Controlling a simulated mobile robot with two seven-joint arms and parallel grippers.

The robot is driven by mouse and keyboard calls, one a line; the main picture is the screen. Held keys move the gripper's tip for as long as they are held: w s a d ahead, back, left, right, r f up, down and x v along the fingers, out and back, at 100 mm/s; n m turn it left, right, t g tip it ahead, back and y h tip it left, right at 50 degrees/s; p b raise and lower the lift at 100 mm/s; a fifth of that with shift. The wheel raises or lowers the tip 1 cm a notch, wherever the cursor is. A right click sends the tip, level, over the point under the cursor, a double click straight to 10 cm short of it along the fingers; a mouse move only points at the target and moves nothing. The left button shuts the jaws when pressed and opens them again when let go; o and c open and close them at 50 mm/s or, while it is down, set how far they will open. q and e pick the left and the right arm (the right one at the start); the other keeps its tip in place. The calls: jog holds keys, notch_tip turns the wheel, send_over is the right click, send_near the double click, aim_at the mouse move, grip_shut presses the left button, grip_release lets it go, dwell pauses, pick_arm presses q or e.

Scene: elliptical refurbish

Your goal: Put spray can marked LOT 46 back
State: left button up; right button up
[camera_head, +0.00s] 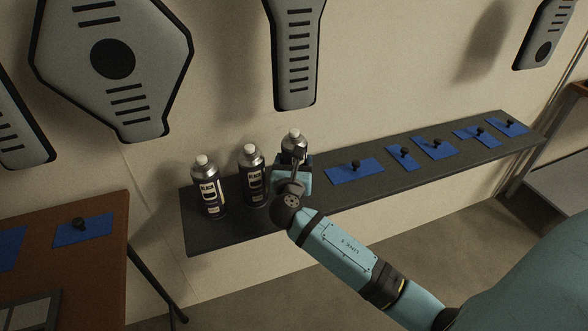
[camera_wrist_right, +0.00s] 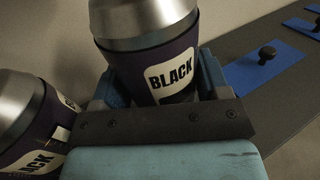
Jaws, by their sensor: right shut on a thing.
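The left can (camera_head: 208,187) and the middle can (camera_head: 252,174) stand free. My right gripper (camera_head: 293,172) is shut around the right can (camera_head: 294,143), which looks upright at the shelf. In the right wrist view this can (camera_wrist_right: 150,30) sits between the fingers, and a neighbouring can (camera_wrist_right: 25,115) is at the left. I cannot read any LOT number. Whether the held can touches the shelf is hidden. My left gripper is not in view.
Several blue mats with black knobs, such as the nearest mat (camera_head: 340,176), lie along the shelf to the right. A brown table (camera_head: 105,260) with blue mats stands at the lower left. Grey panels (camera_head: 112,60) hang on the wall above.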

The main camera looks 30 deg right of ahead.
jog(key=shift+f, duration=0.75)
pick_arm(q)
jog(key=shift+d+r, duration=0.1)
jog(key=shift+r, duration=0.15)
pick_arm(e)
jog(key=o, duration=1.3)
jog(key=shift+f, duration=0.1)
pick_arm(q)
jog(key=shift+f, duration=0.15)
